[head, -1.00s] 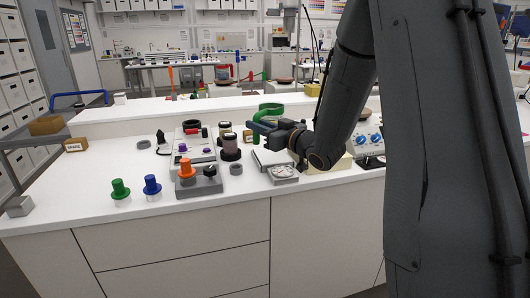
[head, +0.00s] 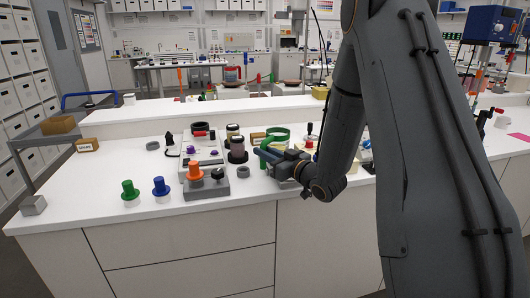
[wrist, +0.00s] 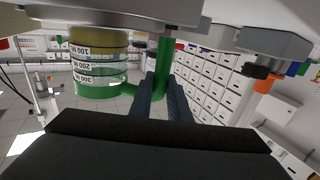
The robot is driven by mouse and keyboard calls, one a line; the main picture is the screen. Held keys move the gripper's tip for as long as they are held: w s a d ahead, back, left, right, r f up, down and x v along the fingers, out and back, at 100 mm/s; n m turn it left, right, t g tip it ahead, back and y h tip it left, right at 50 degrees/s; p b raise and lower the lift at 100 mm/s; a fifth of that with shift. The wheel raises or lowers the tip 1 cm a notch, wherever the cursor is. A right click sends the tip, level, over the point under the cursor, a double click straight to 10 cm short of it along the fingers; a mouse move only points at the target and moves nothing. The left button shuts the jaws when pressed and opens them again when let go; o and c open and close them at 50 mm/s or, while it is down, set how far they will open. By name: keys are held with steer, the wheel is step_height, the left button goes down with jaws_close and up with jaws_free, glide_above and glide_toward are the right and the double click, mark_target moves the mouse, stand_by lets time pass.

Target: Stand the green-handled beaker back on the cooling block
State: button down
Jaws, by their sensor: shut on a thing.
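The green-handled beaker is in my gripper (head: 268,156). In the head view its green rim (head: 274,134) shows above the jaws, and my gripper hides much of it. The wrist view shows it upside down in the picture: clear wall with volume marks (wrist: 98,68), yellowish contents, green handle (wrist: 165,60). My gripper (wrist: 160,92) is shut on the handle. A grey slab (wrist: 110,14) lies right by the beaker's base, perhaps the cooling block; I cannot tell whether they touch. In the head view my gripper covers that spot.
Left of my gripper stand dark-lidded jars (head: 237,152) and a grey base with an orange peg (head: 195,172) and a black knob. Green (head: 129,190) and blue (head: 160,187) pegs stand at the front left. The bench front between is clear.

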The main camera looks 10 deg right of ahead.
steer(key=c, duration=2.1)
jaws_free()
steer(key=shift+f, duration=0.2)
steer(key=o, duration=0.4)
steer(key=shift+o, duration=0.2)
steer(key=v, duration=0.2)
steer(key=b+v, duration=0.1)
steer(key=v, duration=0.1)
steer(key=b+v, duration=0.1)
steer(key=v, duration=0.1)
steer(key=shift+s+f, duration=0.25)
steer(key=shift+o, duration=0.4)
steer(key=shift+s+d+r, duration=0.15)
steer(key=shift+s+d, duration=0.1)
steer(key=shift+s, duration=0.3)
steer(key=shift+w+r+p, duration=0.1)
steer(key=shift+r+p, duration=0.25)
steer(key=shift+p, duration=0.3)
steer(key=shift+p+x, duration=1.3)
steer(key=shift+x, duration=2.75)
